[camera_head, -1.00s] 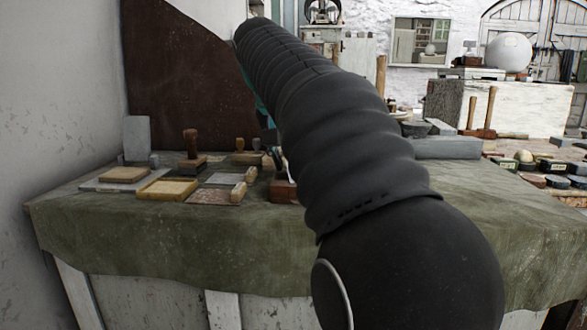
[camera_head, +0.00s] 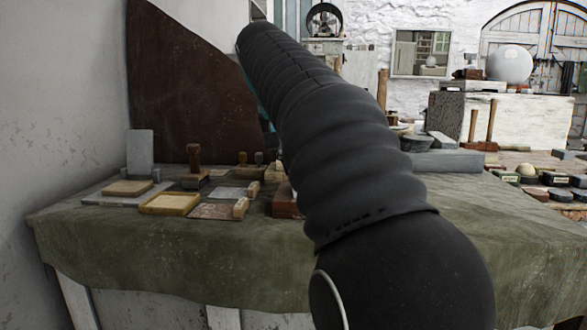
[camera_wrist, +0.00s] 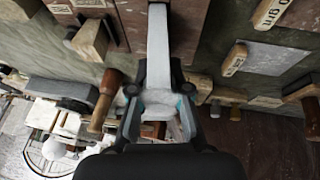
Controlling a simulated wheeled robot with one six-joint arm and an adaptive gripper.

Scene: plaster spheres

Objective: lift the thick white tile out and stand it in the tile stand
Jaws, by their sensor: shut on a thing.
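In the wrist view, my gripper (camera_wrist: 157,84) is shut on the white tile (camera_wrist: 157,38). The tile shows as a narrow pale strip running from between the fingers up to the top edge. A reddish-brown wooden piece (camera_wrist: 191,30) lies behind and around it; I cannot tell whether the tile is clear of it. In the head view my arm hides the gripper and the tile. An upright grey slab (camera_head: 140,152) stands at the table's far left, beside small grey blocks; I cannot tell whether this is the tile stand.
The green-covered table (camera_head: 170,245) holds a yellow-framed tray (camera_head: 170,203), a wooden stamp (camera_head: 194,157) and a reddish-brown block (camera_head: 285,200) partly behind my arm. A grey stone slab (camera_head: 447,160) lies at the right. The table's front strip is clear.

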